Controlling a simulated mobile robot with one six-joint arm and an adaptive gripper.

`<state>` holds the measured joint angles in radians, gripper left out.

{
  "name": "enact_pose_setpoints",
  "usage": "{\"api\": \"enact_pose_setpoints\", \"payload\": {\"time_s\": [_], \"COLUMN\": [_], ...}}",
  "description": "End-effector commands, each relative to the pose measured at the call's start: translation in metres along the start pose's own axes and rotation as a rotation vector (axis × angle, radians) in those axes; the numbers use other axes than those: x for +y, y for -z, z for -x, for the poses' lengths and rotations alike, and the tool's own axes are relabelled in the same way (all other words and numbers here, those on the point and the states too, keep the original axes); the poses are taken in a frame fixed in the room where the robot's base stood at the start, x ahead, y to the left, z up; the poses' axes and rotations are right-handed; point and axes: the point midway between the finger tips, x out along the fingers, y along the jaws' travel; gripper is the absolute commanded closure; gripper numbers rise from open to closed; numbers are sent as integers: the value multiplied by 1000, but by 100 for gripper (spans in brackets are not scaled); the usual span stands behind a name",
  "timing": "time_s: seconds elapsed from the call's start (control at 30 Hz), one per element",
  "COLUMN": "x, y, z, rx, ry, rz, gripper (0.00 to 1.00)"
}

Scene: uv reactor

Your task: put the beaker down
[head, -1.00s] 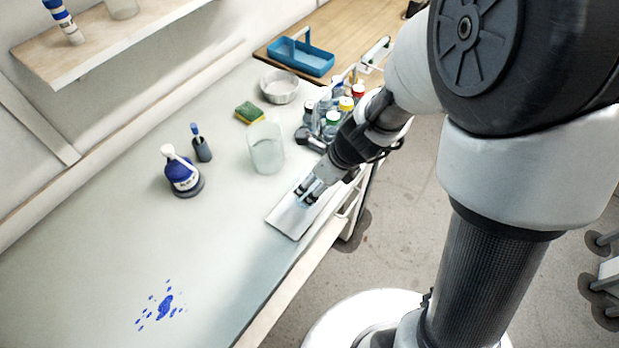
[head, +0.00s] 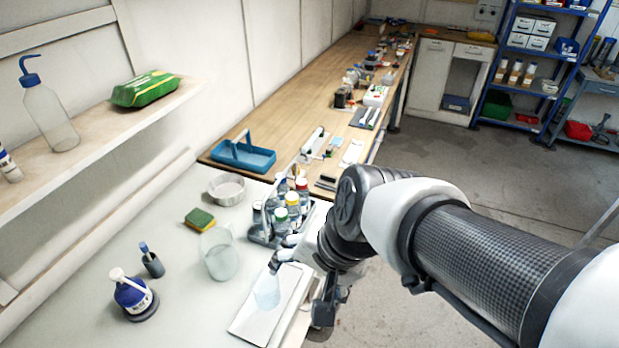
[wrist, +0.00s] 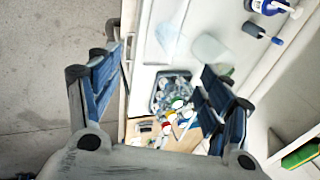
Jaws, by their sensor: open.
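A small clear beaker (head: 267,291) stands upright on a pale flat tray (head: 250,326) near the bench's front edge. In the wrist view this beaker (wrist: 171,38) shows faintly beyond my fingers, on the pale surface. My gripper (head: 278,263) is just above and behind it at the tray's far end, partly hidden by my own wrist. In the wrist view my gripper (wrist: 162,88) has its two blue-padded fingers wide apart with nothing held between them. A larger clear beaker (head: 219,257) stands left of the tray.
A bottle carrier with several capped bottles (head: 292,203) stands close behind my gripper. A sponge (head: 200,220), a round white dish (head: 227,188), a blue-labelled bottle (head: 132,294) and a small dark holder (head: 152,264) stand on the bench. Its front left surface is clear.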

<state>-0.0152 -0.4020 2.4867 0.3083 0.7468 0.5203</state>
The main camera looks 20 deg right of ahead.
Motion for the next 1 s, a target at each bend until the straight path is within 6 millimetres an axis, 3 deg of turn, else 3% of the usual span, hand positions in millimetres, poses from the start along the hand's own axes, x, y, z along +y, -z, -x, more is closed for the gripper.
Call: {"api": "enact_pose_setpoints", "payload": {"time_s": [0.1,0.3,0.63,0.83,1.0], "x": [28,61,67,74,73], "y": [-6,-9,-9,-11,-11], "z": [35,63,67,50,52], "rx": [82,145,152,152,152], "ry": [-54,-157,-179,-178,-177], "rz": [353,685,742,740,739], "gripper": [28,28,28,28,28]}}
